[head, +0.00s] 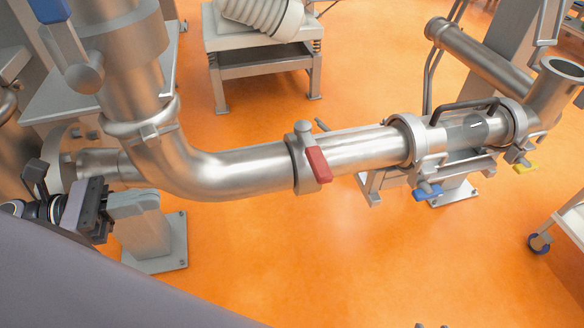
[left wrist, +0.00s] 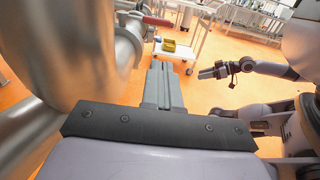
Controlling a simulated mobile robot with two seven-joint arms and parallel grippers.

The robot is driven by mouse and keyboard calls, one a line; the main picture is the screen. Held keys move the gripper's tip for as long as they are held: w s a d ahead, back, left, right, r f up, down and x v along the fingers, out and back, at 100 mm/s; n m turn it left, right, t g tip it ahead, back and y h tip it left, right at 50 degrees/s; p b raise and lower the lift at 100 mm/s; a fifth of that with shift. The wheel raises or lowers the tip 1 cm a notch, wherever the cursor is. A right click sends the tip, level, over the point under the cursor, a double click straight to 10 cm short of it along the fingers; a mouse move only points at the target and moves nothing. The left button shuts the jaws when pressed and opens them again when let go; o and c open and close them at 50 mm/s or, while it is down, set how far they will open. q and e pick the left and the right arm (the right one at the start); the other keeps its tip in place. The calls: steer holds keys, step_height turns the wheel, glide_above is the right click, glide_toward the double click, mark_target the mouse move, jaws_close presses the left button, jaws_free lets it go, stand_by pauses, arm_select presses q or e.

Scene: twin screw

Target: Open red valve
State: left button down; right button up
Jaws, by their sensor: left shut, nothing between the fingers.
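The red valve handle (head: 318,164) sits on a clamp collar around the horizontal steel pipe (head: 240,172) in the head view. It hangs slanting down along the collar's front. In the left wrist view a red handle (left wrist: 156,21) shows at the top, beyond the pipe. My left gripper (head: 152,203) is at the lower left of the head view, below the pipe bend and well left of the red handle. Its grey fingers (left wrist: 161,86) are together and empty. My right gripper (left wrist: 208,73) shows small in the left wrist view, away from the pipe; its finger gap is unclear.
A blue-handled valve (head: 428,193) and a yellow-handled valve (head: 524,166) sit farther right along the pipe. A sight glass (head: 466,130) lies between clamps. A wheeled cart (head: 570,222) stands at right. Orange floor (head: 300,255) is open below the red handle.

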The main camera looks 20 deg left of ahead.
mark_target(312, 167)
arm_select(q)
steer(key=shift+d, duration=0.1)
steer(key=p+x, duration=0.3)
steer(key=x, duration=1.9)
steer(key=shift+w+d, duration=0.25)
steer(key=shift+w, duration=0.1)
steer(key=shift+w+d, duration=0.3)
steer(key=shift+d, duration=0.15)
